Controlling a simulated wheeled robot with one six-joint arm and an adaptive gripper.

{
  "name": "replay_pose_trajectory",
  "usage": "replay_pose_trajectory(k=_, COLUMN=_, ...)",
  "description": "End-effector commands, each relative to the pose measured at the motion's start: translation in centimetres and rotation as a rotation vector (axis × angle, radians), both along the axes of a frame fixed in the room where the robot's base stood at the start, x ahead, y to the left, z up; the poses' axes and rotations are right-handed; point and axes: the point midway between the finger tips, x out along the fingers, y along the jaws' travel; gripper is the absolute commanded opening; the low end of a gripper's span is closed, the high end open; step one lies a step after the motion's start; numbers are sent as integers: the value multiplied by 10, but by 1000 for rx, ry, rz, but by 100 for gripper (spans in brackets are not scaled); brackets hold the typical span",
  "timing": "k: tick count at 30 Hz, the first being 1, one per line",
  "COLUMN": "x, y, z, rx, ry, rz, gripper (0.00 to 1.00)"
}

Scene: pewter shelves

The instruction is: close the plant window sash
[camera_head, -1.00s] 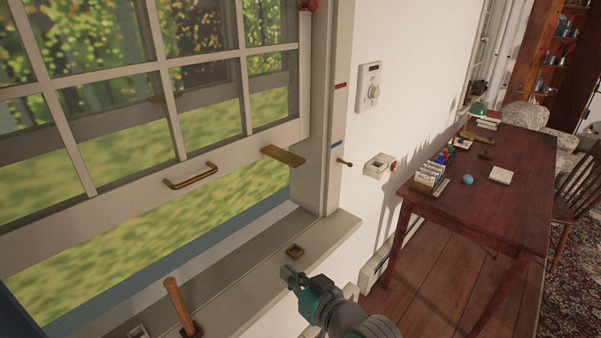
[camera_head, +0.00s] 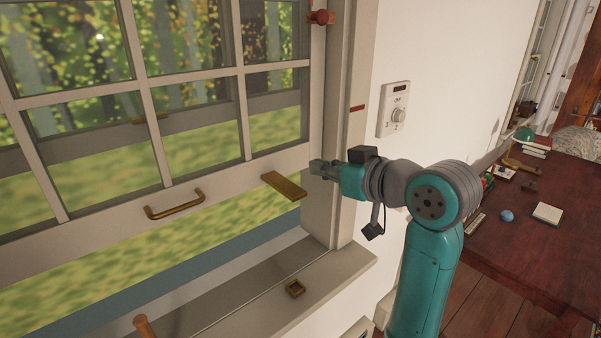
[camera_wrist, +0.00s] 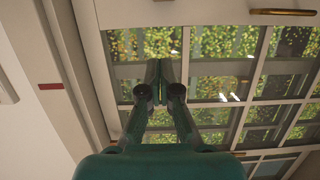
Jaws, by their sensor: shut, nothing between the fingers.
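The window sash (camera_head: 235,180) is a pale frame with several panes. It is raised, with an open gap between its bottom rail and the sill (camera_head: 225,305). A brass pull handle (camera_head: 174,205) is on the bottom rail, and a flat brass ledge (camera_head: 284,185) sticks out near its right end. My gripper (camera_head: 318,167) is shut and empty, just right of and slightly above the ledge, in front of the right window frame. In the wrist view my shut gripper (camera_wrist: 160,75) is seen against the panes, with a brass piece (camera_wrist: 283,12) at the upper right.
A red knob (camera_head: 321,17) is at the upper right of the frame. A wall dial box (camera_head: 394,109) is to the right. A dark red desk (camera_head: 530,250) stands at the right.

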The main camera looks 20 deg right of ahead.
Motion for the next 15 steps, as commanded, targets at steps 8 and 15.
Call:
replay_pose_trajectory(k=8, x=21, y=8, z=-4, rx=-3, ry=2, rz=5, gripper=0)
replay_pose_trajectory(k=15, x=62, y=21, z=-14, rx=-3, ry=2, rz=5, gripper=0)
